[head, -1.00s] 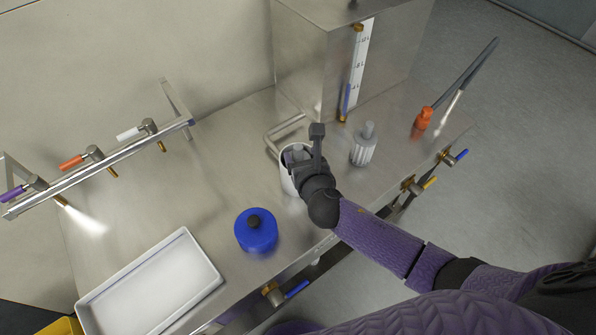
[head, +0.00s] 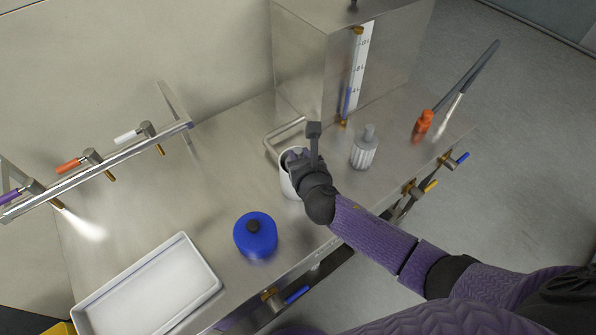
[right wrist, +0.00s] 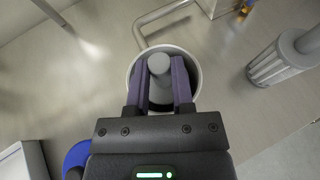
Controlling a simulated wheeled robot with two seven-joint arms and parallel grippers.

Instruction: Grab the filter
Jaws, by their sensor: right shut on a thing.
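My right gripper (head: 294,159) is over the open mouth of a white-rimmed round housing (head: 288,185) on the steel table. In the right wrist view its two purple fingers (right wrist: 160,78) reach inside the housing rim (right wrist: 198,68) and are shut on the grey round top of the filter (right wrist: 158,64), one on each side. The filter's lower part is hidden in the housing. A second grey, ribbed filter-like piece (head: 364,149) stands upright on the table to the right, apart from the gripper; it also shows in the right wrist view (right wrist: 278,62). My left gripper is not in view.
A blue lid with a black knob (head: 255,236) lies in front of the housing. A white tray (head: 204,265) is at the lower left. A steel tank (head: 300,62) with a level gauge stands behind. A valve rail (head: 110,163) runs along the left.

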